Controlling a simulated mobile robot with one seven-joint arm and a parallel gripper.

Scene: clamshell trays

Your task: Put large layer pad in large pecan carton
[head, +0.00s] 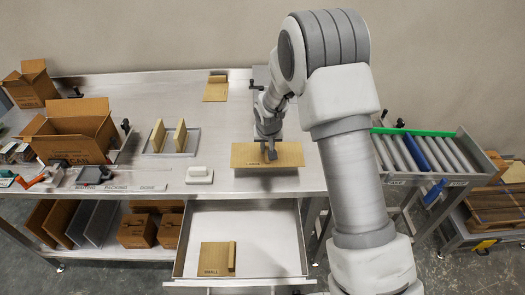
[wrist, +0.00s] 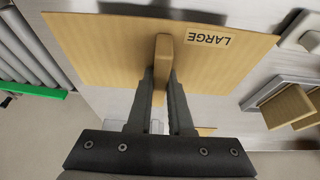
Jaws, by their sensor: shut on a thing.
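The large layer pad (head: 287,154) is a flat tan cardboard sheet with a raised grip block. Its label reads LARGE in the wrist view (wrist: 110,45). My gripper (head: 269,153) is shut on the block of the pad, and its two fingers (wrist: 163,80) press on the block's sides. The pad is near the front edge of the table, right of centre; whether it touches the table I cannot tell. The large pecan carton (head: 72,146) stands open at the left of the table, flaps up, with PECAN lettering partly readable. Its inside bottom is hidden.
A tray (head: 193,150) with two upright tan pieces and a white block (head: 199,175) lie between carton and pad. Another pad (head: 216,90) lies at the back. The open drawer (head: 268,225) below holds a SMALL pad (head: 216,259). A roller conveyor (head: 440,157) is at right.

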